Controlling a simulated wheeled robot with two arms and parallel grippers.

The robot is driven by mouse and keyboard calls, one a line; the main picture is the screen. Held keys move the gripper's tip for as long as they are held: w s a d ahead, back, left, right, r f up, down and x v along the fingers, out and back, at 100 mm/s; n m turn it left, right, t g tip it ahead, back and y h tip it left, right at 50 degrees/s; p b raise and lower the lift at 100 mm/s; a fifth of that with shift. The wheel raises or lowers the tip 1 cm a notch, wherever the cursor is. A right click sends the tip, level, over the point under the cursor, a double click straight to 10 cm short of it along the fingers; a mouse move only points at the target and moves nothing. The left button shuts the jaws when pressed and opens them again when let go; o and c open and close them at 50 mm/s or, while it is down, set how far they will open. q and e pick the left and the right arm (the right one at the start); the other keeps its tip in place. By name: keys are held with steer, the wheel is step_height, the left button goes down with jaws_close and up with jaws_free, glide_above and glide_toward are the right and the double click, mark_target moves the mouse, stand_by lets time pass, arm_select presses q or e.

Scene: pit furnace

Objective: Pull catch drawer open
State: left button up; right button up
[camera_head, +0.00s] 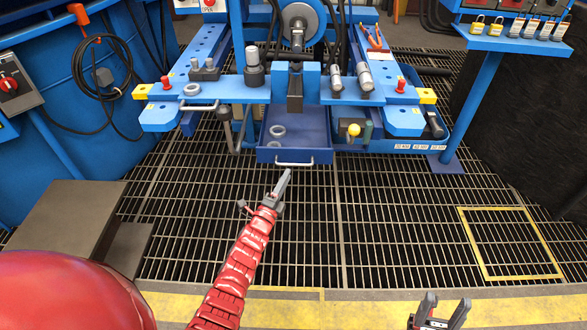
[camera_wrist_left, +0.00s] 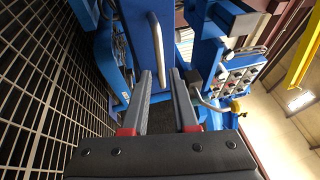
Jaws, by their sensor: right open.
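The blue catch drawer (camera_head: 310,128) sits under the middle of the blue machine, with its inside showing and grey rings lying in it. Its pale bar handle (camera_head: 294,163) is on the front face. In the left wrist view the handle (camera_wrist_left: 159,50) lies ahead of the fingertips, roughly in line with the gap between them. My left gripper (camera_head: 287,177) is just in front of the handle; its two fingers (camera_wrist_left: 164,78) are apart with nothing held between them. My right gripper (camera_head: 440,308) is open and empty at the bottom right, far from the drawer.
A yellow-knobbed lever (camera_head: 353,130) stands right of the drawer, and a grey handle (camera_head: 235,130) hangs to its left. Blue machine side tables flank it. The grating floor (camera_head: 400,220) in front is clear, with a yellow-framed hatch (camera_head: 510,243) at right.

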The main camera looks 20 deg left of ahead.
mark_target(293, 165)
arm_select(q)
steer(key=shift+b+x, duration=0.7)
steer(key=shift+x, duration=2.4)
jaws_close()
